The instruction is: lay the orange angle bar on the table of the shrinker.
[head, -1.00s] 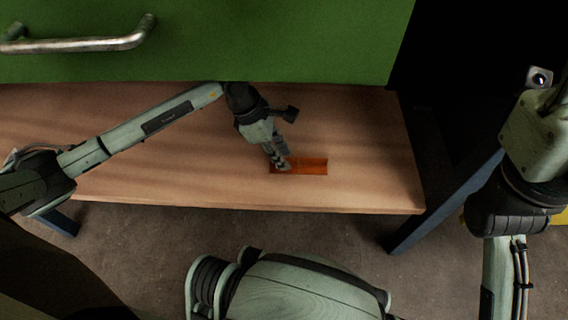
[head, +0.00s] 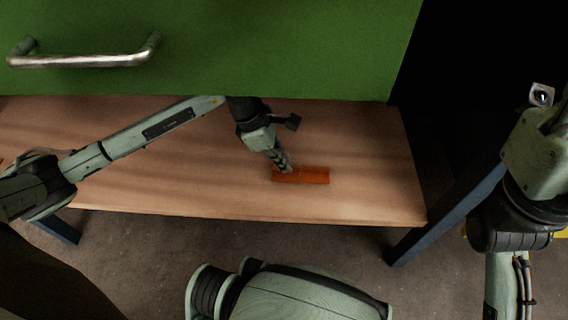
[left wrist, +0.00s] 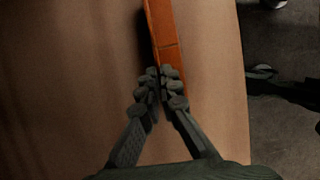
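The orange angle bar (head: 308,176) is at the wooden bench top, near its front edge, under the green front. My left gripper (head: 286,168) reaches down to the bar's left end. In the left wrist view, the fingers (left wrist: 160,80) are closed together on the near end of the bar (left wrist: 163,35), pinching its thin flange. I cannot tell if the bar is slightly off the wood. My right arm shows at the right, but its gripper is out of view. No shrinker is recognisable in these views.
The green front (head: 220,45) with a metal handle (head: 90,58) overhangs the back of the wooden top (head: 365,150). Blue legs (head: 445,215) stand below. Dark floor (head: 130,255) lies in front. The wood right of the bar is clear.

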